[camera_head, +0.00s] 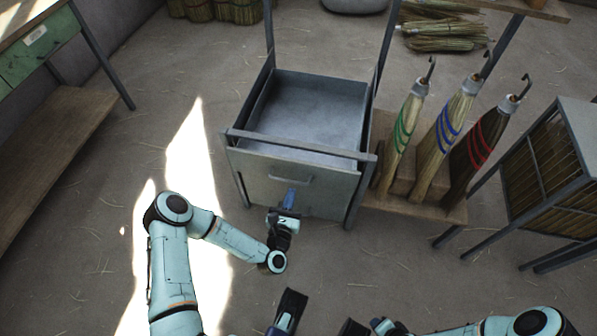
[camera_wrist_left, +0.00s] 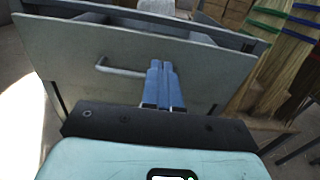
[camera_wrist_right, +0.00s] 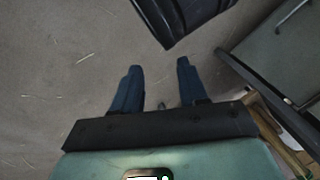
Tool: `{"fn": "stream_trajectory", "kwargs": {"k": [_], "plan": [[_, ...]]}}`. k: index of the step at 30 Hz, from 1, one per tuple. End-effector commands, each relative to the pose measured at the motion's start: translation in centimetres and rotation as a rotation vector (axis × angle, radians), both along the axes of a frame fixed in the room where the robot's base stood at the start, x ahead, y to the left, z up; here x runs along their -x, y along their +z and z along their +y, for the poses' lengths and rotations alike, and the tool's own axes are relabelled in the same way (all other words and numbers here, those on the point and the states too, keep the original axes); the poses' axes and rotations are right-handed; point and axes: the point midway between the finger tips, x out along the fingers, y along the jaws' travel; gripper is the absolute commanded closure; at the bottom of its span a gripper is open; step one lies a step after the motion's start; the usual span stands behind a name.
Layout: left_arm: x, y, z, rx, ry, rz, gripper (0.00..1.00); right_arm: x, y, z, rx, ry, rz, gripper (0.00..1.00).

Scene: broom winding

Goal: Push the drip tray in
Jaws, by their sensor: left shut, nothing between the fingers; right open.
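The drip tray is a grey metal drawer in a metal frame; its front panel (camera_head: 318,190) with a bar handle (camera_head: 290,179) shows in the head view. The tray's open inside (camera_head: 310,105) is empty. My left gripper (camera_head: 291,192) is shut and empty, with its blue fingertips at the front panel just below the handle. In the left wrist view the closed fingers (camera_wrist_left: 161,75) overlap the panel (camera_wrist_left: 110,55) beside the handle (camera_wrist_left: 118,70); whether they touch it is unclear. My right gripper (camera_wrist_right: 154,85) is open and empty, above the floor.
Three brooms with green (camera_head: 404,130), blue (camera_head: 446,130) and red (camera_head: 483,135) bindings stand on a wooden shelf (camera_head: 425,205) right of the tray. A wire-sided cabinet (camera_head: 560,165) stands further right. A workbench (camera_head: 50,150) is at the left. Floor in front is clear.

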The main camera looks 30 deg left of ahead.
Motion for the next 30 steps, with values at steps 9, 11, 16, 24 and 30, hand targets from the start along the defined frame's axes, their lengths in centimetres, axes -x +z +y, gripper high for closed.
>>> {"fn": "stream_trajectory", "kwargs": {"k": [9, 11, 16, 24, 30], "plan": [[-6.5, -0.1, 1.6, -0.003, 0.001, -0.001, 1.0, -1.3, -1.9, -1.1, 0.023, -0.02, -0.029, 0.57], [-7.3, -0.1, 1.8, -0.002, 0.001, -0.001, 1.0, -0.6, -2.4, -1.1, 0.021, -0.019, -0.007, 0.57], [-8.8, 0.0, 2.1, -0.001, 0.0, 0.0, 1.0, 0.3, -3.2, -1.2, 0.02, -0.021, 0.024, 0.57], [-9.2, 0.0, 2.2, 0.0, 0.0, 0.001, 1.0, 0.6, -3.3, -1.3, 0.02, -0.021, 0.033, 0.57], [-9.4, 0.0, 2.3, 0.0, 0.001, 0.0, 1.0, 0.7, -3.5, -1.3, 0.019, -0.022, 0.037, 0.57]]}}
